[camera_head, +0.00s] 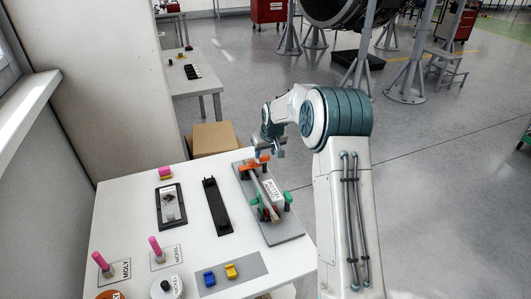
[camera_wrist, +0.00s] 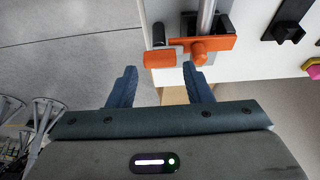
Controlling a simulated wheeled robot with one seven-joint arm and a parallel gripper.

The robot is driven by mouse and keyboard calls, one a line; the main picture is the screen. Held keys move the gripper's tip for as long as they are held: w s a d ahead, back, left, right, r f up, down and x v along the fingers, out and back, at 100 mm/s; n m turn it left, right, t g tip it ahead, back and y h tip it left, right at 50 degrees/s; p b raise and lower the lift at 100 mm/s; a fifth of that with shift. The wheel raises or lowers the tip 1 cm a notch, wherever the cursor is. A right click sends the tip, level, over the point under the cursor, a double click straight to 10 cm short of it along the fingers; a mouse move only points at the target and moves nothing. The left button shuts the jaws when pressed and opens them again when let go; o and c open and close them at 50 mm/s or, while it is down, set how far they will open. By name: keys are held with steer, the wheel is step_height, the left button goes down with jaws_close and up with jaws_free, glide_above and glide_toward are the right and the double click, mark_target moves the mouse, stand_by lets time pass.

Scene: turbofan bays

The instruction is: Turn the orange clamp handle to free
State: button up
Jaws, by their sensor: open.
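The orange clamp handle (camera_head: 256,163) is at the far end of a grey fixture plate (camera_head: 283,231) on the white table. In the wrist view the orange handle (camera_wrist: 192,48) is a bar lying crosswise with a round knob, beside a metal rod (camera_wrist: 207,16). My gripper (camera_wrist: 159,69) is open, its two blue fingers apart and pointing at the handle, with nothing between them. The fingertips appear just short of the bar; contact cannot be told. In the head view my gripper (camera_head: 270,150) is beside the handle at the table's far right corner.
Green handles (camera_head: 288,197) and a white labelled block (camera_head: 272,193) are also on the plate. A black holder (camera_head: 216,206) and a black tray (camera_head: 161,222) stand to the left. A cardboard box (camera_head: 213,138) is behind the table. Open floor lies to the right.

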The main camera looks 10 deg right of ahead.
mark_target(263, 159)
steer(key=shift+x, duration=1.25)
steer(key=shift+c, duration=0.3)
steer(key=c, duration=0.7)
steer(key=shift+o, duration=0.2)
